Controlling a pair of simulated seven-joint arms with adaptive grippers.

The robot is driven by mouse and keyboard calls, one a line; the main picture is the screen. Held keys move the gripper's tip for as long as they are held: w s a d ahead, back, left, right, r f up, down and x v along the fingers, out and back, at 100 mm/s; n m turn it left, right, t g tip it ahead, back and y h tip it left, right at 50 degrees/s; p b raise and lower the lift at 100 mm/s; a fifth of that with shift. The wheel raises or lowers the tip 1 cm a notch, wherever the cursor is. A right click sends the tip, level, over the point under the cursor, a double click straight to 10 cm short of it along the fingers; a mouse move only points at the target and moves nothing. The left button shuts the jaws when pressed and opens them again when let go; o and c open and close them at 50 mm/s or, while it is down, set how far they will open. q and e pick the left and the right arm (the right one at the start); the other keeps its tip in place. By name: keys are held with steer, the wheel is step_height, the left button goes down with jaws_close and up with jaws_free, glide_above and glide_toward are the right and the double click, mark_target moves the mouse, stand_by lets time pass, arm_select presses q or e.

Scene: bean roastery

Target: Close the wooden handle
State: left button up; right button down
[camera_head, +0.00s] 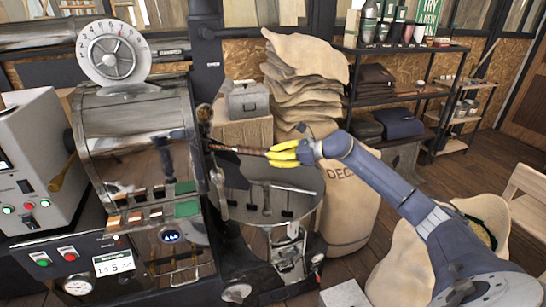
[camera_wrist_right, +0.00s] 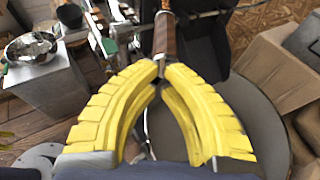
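The wooden handle (camera_head: 240,150) is a brown grip that sticks out to the right from the front of the dark roaster, above the round cooling pan. In the right wrist view the wooden handle (camera_wrist_right: 165,35) runs up from between the fingertips. My right gripper (camera_head: 272,153) has yellow ribbed fingers and reaches in from the right. In the right wrist view my right gripper (camera_wrist_right: 161,68) has its fingertips drawn together around the near end of the handle. The fingertips hide that end. My left gripper is in neither view.
The round cooling pan (camera_head: 308,178) with stirring arms lies below the handle. A burlap sack (camera_head: 346,205) stands behind my right arm, with stacked sacks (camera_head: 305,75) farther back. An open sack (camera_head: 402,262) is at the lower right. A grey control box (camera_head: 35,165) is at left.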

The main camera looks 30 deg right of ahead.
mark_target(239, 152)
steer(key=shift+w+a, duration=0.1)
stand_by(0.3)
steer(key=w+a, duration=0.7)
steer(key=shift+w+a, duration=0.35)
steer(key=shift+a, duration=0.05)
